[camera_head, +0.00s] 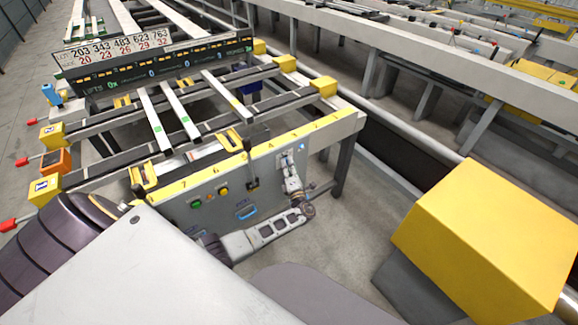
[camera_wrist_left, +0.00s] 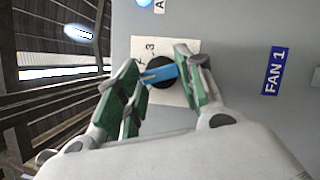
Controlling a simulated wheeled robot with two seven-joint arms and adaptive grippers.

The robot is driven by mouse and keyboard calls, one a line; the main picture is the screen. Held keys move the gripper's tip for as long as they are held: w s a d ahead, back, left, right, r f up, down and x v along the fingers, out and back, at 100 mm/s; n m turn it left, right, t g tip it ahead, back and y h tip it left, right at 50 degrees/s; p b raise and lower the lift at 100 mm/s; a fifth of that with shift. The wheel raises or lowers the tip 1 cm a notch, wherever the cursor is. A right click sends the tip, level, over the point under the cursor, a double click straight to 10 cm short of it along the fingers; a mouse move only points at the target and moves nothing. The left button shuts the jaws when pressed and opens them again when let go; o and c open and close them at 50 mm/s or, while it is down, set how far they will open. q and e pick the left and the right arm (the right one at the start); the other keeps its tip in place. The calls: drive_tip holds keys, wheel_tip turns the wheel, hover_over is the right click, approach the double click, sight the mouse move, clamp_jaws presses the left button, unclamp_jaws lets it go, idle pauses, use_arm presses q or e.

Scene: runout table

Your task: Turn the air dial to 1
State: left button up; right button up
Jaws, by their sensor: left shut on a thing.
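The dial shows in the left wrist view as a round black knob (camera_wrist_left: 160,84) with a blue bar grip (camera_wrist_left: 160,73) on a white plate (camera_wrist_left: 141,43). A 3 is readable on the plate; the other marks are partly covered by my fingers. My left gripper (camera_wrist_left: 158,78) has its green-padded fingers on either side of the blue bar, shut on it. The bar lies nearly crosswise in the picture, slightly tilted. In the head view my left gripper (camera_head: 289,160) is at the right part of the grey panel (camera_head: 222,200) and hides the dial.
A FAN 1 label (camera_wrist_left: 273,71) sits right of the dial. A yellow box (camera_head: 480,240) stands at the right.

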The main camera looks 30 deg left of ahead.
drive_tip(key=shift+s+d, duration=0.15)
drive_tip(key=shift+s, duration=0.2)
drive_tip(key=shift+w, duration=0.1)
use_arm(q)
drive_tip(key=o, duration=1)
drive_tip(key=shift+v, duration=6.05)
